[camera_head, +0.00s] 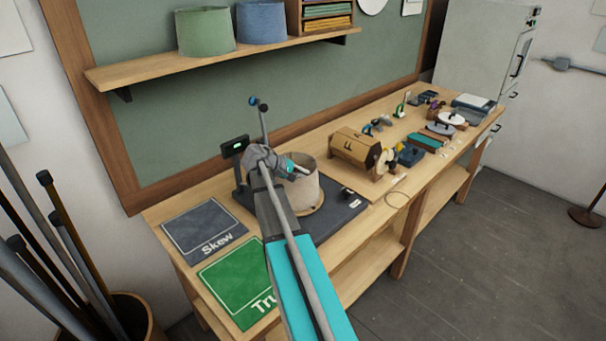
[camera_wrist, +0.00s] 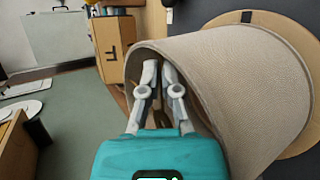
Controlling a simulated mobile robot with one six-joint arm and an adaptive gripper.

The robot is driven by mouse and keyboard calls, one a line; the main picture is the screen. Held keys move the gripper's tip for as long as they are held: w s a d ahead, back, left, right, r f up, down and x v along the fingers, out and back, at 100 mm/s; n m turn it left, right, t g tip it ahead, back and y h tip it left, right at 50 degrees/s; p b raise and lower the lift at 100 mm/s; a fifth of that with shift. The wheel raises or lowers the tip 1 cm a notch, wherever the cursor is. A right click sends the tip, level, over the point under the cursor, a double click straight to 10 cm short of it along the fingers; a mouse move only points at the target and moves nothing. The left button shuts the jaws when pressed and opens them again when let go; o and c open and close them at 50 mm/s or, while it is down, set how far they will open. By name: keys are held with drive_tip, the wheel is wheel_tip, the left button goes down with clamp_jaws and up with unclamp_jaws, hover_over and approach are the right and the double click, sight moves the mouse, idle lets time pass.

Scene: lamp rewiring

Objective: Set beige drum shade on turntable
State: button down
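The beige drum shade (camera_head: 305,190) stands upright over the round wooden turntable disc (camera_head: 316,211), whose rim shows at its lower right. In the wrist view the shade (camera_wrist: 250,95) fills the right side, and the wooden disc (camera_wrist: 285,25) shows beyond it. My gripper (camera_head: 301,169) is at the shade's top opening. In the wrist view my gripper's fingers (camera_wrist: 158,66) lie close together across the opening, with a narrow gap between them. My arm covers part of the shade's left side.
The turntable's dark base (camera_head: 345,208) carries a small green-lit display (camera_head: 234,146). A grey "Skew" mat (camera_head: 200,222) and a green mat (camera_head: 235,280) lie at left. A wooden box (camera_head: 352,147) and several tools stand to the right. A shelf (camera_head: 150,72) with shades hangs above.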

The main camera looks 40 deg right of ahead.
drive_tip(key=shift+f, duration=0.25)
drive_tip(key=c, duration=0.8)
unclamp_jaws()
drive_tip(key=shift+r, duration=0.2)
drive_tip(key=shift+r+p, duration=0.6)
drive_tip(key=shift+p, duration=0.05)
drive_tip(key=p+v, duration=0.5)
drive_tip(key=v, duration=0.6)
drive_tip(key=shift+w+a+p, duration=0.2)
drive_tip(key=shift+a+p, duration=0.2)
drive_tip(key=shift+r, duration=0.1)
